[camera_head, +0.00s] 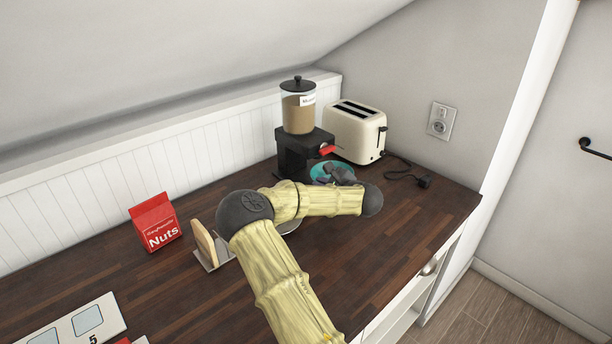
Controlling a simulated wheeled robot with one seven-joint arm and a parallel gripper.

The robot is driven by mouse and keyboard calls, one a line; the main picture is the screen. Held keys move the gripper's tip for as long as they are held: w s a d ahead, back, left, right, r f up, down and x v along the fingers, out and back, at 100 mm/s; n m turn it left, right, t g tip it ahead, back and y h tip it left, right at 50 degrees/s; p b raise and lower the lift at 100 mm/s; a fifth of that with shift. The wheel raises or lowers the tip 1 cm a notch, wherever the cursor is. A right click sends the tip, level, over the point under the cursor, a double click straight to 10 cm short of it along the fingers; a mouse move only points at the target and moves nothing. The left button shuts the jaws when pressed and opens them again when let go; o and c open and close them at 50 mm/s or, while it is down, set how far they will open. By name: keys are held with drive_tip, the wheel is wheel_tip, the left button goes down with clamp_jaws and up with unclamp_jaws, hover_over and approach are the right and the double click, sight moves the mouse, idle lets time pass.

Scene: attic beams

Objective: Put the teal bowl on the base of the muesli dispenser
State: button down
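The muesli dispenser stands at the back of the counter, with a clear jar of brown muesli (299,115) on a black body (297,150) and a red lever (328,150). The teal bowl (318,171) is just in front and to the right of the dispenser, partly covered by my gripper (335,176). My gripper is dark grey and reaches over the bowl's near right side. Its fingertips are small and overlap the bowl, so I cannot tell whether they grip the rim. The dispenser's base is partly hidden by my arm and the bowl.
A cream toaster (352,133) stands right behind the bowl, with a black plug and cord (424,181) beside it. A red nuts packet (155,222), a bread slice in a holder (203,243) and a white numbered panel (75,325) are at left. The right front counter is clear.

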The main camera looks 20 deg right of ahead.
sight(317, 171)
drive_tip(key=w, duration=0.2)
drive_tip(key=w+a+p, duration=0.1)
drive_tip(key=w, duration=0.5)
drive_tip(key=shift+a+p, duration=0.25)
drive_tip(key=shift+p, duration=0.15)
drive_tip(key=shift+w+a+r, duration=0.1)
drive_tip(key=shift+w, duration=0.1)
drive_tip(key=shift+w+f+p, duration=0.2)
drive_tip(key=shift+f+p, duration=0.05)
drive_tip(key=shift+p, duration=0.05)
drive_tip(key=shift+f+p, duration=0.35)
drive_tip(key=shift+f, duration=1.2)
drive_tip(key=shift+f, duration=0.2)
drive_tip(key=c, duration=1.6)
unclamp_jaws()
drive_tip(key=shift+r, duration=0.2)
